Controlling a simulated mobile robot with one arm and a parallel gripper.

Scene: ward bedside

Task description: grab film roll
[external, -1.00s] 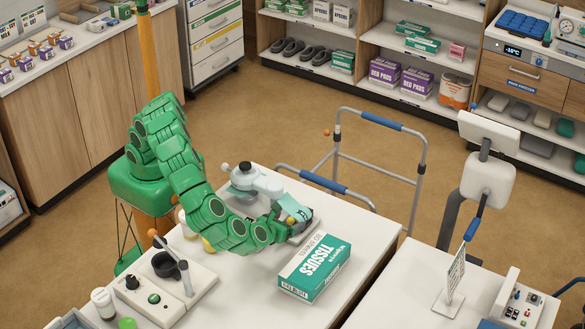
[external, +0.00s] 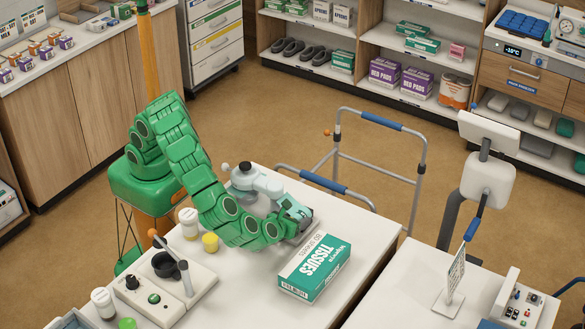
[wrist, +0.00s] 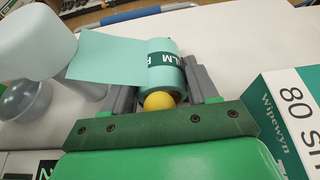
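The film roll (wrist: 166,73) is a teal roll with a dark green band lettered in white, seen in the wrist view. A pale teal sheet (wrist: 112,55) runs from it to the left. A yellow round thing (wrist: 158,100) shows at its near end. My gripper (wrist: 168,78) has one grey finger on each side of the roll; I cannot tell whether both press on it. In the external view my gripper (external: 300,226) is low over the white table, just behind the tissue box, and largely hides the roll.
A green and white tissue box (external: 314,268) stands close to the right of my gripper. A pale device with a dark knob (external: 245,178) is behind the arm. The table's right end (external: 370,232) is clear.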

